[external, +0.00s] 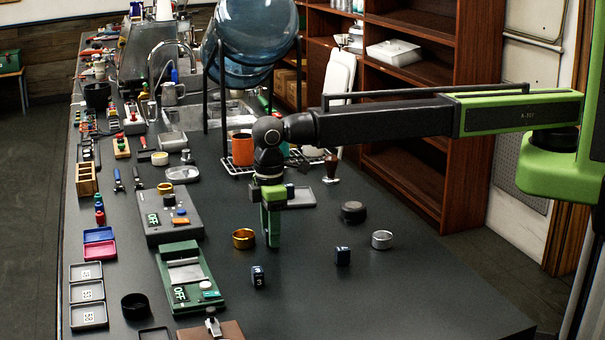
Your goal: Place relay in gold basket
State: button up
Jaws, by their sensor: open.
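A gold ring-shaped basket (243,239) stands on the dark counter just left of my gripper. Two small dark blue blocks with white markings, which look like relays, stand on the counter. The nearer block (258,276) is in front of the gold basket, and the other block (343,256) is to the right of my gripper. My green gripper (272,238) points down beside the gold basket, open, with no object visible in it. One finger hides most of the other. I cannot tell whether anything lies inside the basket.
A silver ring-shaped basket (382,240) and a dark round knob (354,211) stand to the right. A green device (190,275) and a grey device (168,218) lie to the left. Black trays (88,317) line the left edge. The right front counter is clear.

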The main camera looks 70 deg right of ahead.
notch_tip(320, 180, up, 12)
jog(key=p, duration=1.1)
jog(key=shift+p, duration=0.35)
jog(key=s+d+m, duration=0.1)
jog(key=d+m, duration=0.5)
jog(key=d, duration=3.4)
jog(key=s+d+m, duration=0.1)
jog(key=s+d, duration=0.3)
jog(key=d, duration=0.4)
jog(key=s+d+m, duration=0.2)
jog(key=s+d, duration=0.3)
jog(key=d, duration=0.4)
jog(key=shift+d, duration=0.2)
jog(key=shift+o, duration=0.5)
jog(key=shift+w+a, duration=0.1)
